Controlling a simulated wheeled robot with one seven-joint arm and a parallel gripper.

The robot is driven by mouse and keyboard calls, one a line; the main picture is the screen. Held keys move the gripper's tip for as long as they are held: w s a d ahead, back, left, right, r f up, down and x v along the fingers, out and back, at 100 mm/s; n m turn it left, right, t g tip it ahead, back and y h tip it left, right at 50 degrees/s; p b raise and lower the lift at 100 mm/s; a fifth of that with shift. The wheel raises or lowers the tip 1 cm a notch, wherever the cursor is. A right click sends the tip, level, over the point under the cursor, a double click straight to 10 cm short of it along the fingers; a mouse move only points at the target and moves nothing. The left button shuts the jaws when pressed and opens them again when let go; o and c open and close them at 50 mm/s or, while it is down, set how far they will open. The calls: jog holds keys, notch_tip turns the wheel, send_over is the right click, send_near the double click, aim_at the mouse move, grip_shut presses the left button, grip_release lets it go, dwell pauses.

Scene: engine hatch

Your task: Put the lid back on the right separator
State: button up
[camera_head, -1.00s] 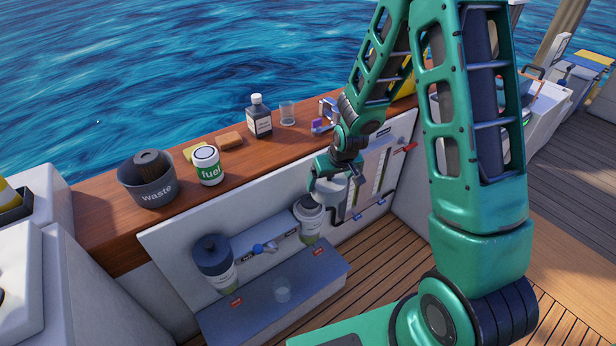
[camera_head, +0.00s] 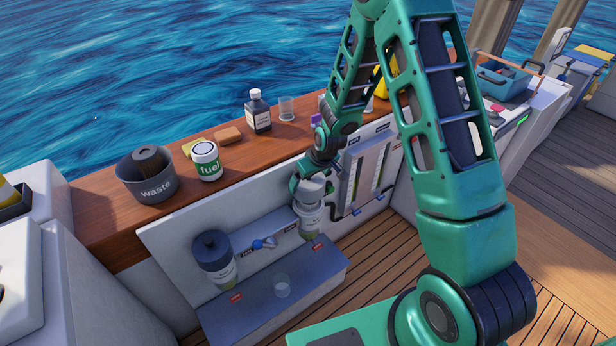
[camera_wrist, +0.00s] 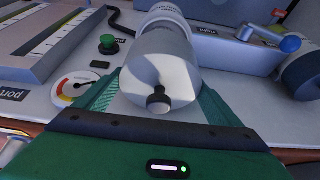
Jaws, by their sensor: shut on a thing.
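The right separator (camera_head: 310,222) is a pale jar with a greenish lower part, mounted upright on the white panel. My gripper (camera_head: 308,186) is directly over its top. In the wrist view my gripper (camera_wrist: 160,95) is shut on a light grey lid (camera_wrist: 152,72) with a dark knob, one green finger on each side. The lid lines up with the separator body behind it (camera_wrist: 165,18). I cannot tell whether the lid is fully seated. The left separator (camera_head: 214,255) has a dark blue lid on.
The wooden ledge holds a waste bucket (camera_head: 148,180), a fuel jar (camera_head: 206,160) and a dark bottle (camera_head: 258,112).

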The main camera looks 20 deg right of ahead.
jog(key=shift+f, duration=2.7)
jog(key=shift+s, duration=0.15)
jog(key=shift+f, duration=0.5)
dwell(0.8)
jog(key=o, duration=0.9)
jog(key=v, duration=1)
jog(key=shift+s+r, duration=0.1)
jog(key=shift+r, duration=0.2)
